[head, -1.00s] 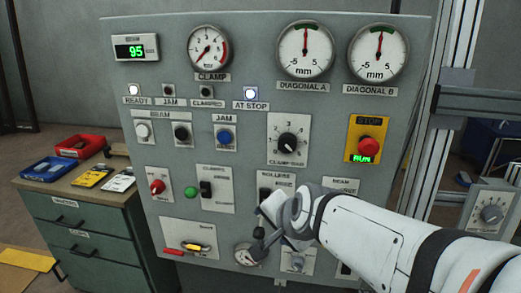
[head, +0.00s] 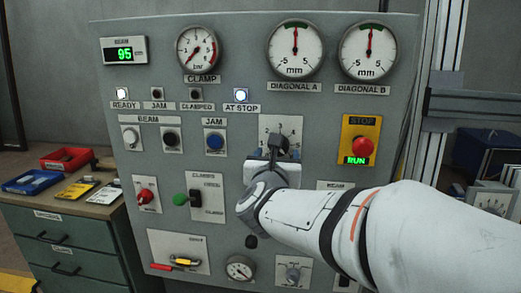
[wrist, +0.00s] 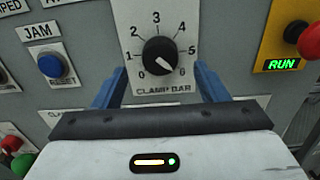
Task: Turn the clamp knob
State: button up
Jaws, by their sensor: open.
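The clamp knob (wrist: 160,56) is a round black dial on a white plate marked "CLAMP BAR" (wrist: 163,89). Its scale runs from 0 at lower left to 6 at lower right. A white mark on the knob points to the lower right, toward 6. My gripper (wrist: 157,73) is open, with one blue finger low on each side of the knob. No grip on the knob shows. In the head view my gripper (head: 274,150) is in front of the lower part of the scale plate (head: 267,122) and largely hides the knob.
A red stop button (head: 363,147) on a yellow plate is right of the knob. A blue jam reset button (head: 214,142) is to its left. The clamp gauge (head: 198,48) is above left. A cabinet (head: 65,240) with trays stands left of the panel.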

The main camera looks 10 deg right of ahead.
jog(key=x, duration=0.5)
jog(key=shift+a, duration=0.1)
jog(key=c, duration=1)
jog(key=shift+s, duration=0.1)
